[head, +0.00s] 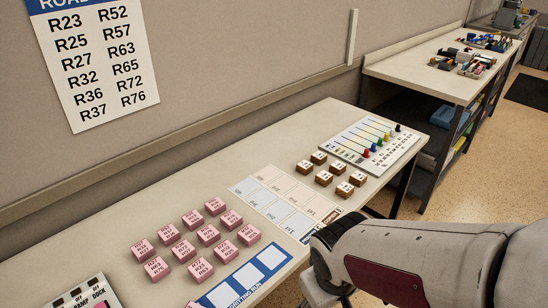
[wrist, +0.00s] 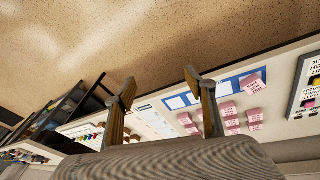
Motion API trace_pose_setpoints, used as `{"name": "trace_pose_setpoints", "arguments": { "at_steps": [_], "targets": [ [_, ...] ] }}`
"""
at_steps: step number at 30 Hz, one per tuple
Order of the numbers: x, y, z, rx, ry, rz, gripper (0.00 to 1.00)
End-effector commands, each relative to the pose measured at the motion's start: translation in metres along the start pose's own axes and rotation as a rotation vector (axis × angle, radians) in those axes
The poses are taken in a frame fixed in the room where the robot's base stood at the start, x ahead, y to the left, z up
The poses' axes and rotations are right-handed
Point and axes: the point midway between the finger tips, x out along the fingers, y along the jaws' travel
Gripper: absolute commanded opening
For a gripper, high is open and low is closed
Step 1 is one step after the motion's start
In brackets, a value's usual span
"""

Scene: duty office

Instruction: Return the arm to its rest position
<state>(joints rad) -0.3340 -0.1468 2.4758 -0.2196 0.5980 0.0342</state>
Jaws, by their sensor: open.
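My arm reaches in from the right edge in the head view, over the table's front edge. My gripper (wrist: 160,84) shows in the wrist view with its two fingers spread wide and nothing between them. In the head view the gripper's end is mostly hidden behind my arm's pale wrist. The fingers are apart from the table (head: 130,225) and its blocks, with the speckled floor (wrist: 150,40) behind them.
Several pink labelled blocks (head: 208,234) stand on the table beside a blue-framed strip (head: 247,278). One pink block (wrist: 251,86) is at the strip's end. Brown blocks (head: 324,178), a pale grid sheet (head: 285,192) and a peg board (head: 368,146) lie farther right. A wall stands behind.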

Motion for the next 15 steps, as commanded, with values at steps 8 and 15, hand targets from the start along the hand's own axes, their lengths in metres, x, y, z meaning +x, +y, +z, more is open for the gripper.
{"name": "trace_pose_setpoints", "arguments": {
  "at_steps": [8, 15],
  "targets": [
    [-0.039, 0.011, 0.032, 0.138, -0.014, -0.021, 0.55],
    [-0.069, 0.015, 0.054, 0.244, 0.008, -0.042, 0.55]
  ]
}}
